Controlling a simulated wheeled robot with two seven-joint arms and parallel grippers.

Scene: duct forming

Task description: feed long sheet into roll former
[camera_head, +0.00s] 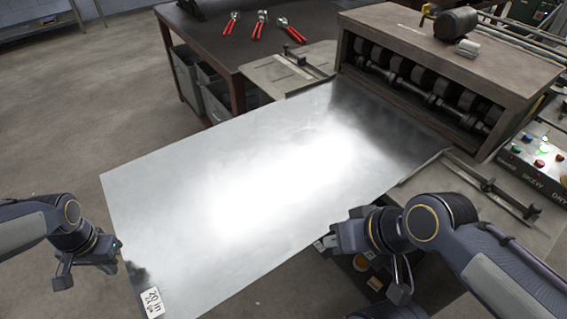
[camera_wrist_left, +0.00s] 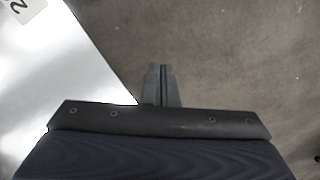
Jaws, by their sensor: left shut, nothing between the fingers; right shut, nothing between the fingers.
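A long shiny metal sheet (camera_head: 200,180) lies slanted across the head view, with a "20 in" label (camera_head: 152,303) at its near corner. Its far end reaches the front of the roll former (camera_head: 450,60), by the dark rollers (camera_head: 430,85); whether it is between them I cannot tell. My left gripper (camera_head: 115,256) is shut and empty beside the sheet's near left edge. In the left wrist view its fingers (camera_wrist_left: 160,84) are together, over floor, just right of the sheet (camera_wrist_left: 60,80). My right gripper (camera_head: 338,240) is shut and empty by the sheet's right edge.
Side plates with guides stand left (camera_head: 285,70) and right (camera_head: 490,190) of the sheet's far end. A dark bench (camera_head: 215,30) holds several red-handled snips (camera_head: 262,24). A control panel (camera_head: 540,150) is at the right. Floor at the left is clear.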

